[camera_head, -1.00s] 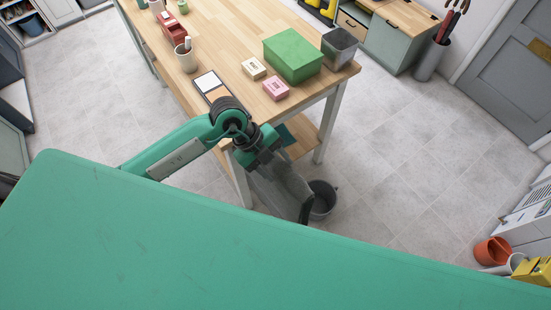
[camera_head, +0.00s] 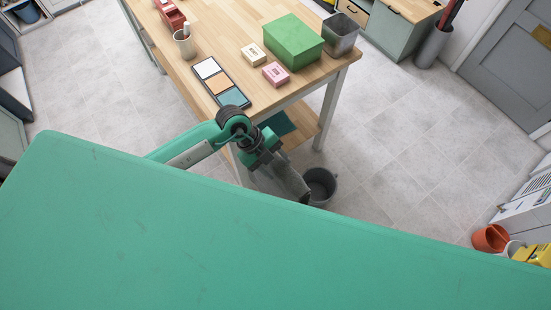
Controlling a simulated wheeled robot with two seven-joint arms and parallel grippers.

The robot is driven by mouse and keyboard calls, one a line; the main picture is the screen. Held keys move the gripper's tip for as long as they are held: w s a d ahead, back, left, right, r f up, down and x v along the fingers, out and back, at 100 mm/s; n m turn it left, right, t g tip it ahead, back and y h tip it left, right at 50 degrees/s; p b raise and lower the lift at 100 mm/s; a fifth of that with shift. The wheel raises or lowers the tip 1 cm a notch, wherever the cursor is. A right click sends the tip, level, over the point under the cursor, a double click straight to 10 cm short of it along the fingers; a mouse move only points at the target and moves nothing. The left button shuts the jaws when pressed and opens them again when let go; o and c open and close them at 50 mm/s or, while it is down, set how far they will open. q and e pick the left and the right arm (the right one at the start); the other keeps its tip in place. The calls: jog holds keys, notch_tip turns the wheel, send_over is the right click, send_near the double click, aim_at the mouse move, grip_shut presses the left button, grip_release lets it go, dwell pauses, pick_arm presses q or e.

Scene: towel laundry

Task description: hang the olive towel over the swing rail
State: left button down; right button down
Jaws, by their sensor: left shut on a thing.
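My left gripper (camera_head: 285,184) is at the lower middle, pointing down and to the right. The edge of my green body hides its tips. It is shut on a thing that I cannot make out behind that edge. The gripper is just left of a dark grey bucket (camera_head: 321,186) on the floor; I cannot tell how far above the floor it is. I see no olive towel and no swing rail in this view. My right gripper is out of view.
A wooden workbench (camera_head: 235,32) stands ahead, holding a green box (camera_head: 293,40), a metal bin (camera_head: 340,34), small boxes and a colour tray (camera_head: 221,84). An orange pot (camera_head: 490,238) is at the lower right. Grey floor (camera_head: 420,130) is clear right of the bench.

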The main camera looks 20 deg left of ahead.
pick_arm(q)
jog(key=shift+f, duration=0.65)
notch_tip(320, 180, down, 15)
jog(key=b, duration=1.4)
jog(key=shift+r, duration=0.2)
jog(key=shift+f+b, duration=0.75)
jog(key=shift+f, duration=1.25)
jog(key=c, duration=0.5)
grip_release()
jog(key=shift+s+f, duration=0.1)
jog(key=shift+a, duration=0.1)
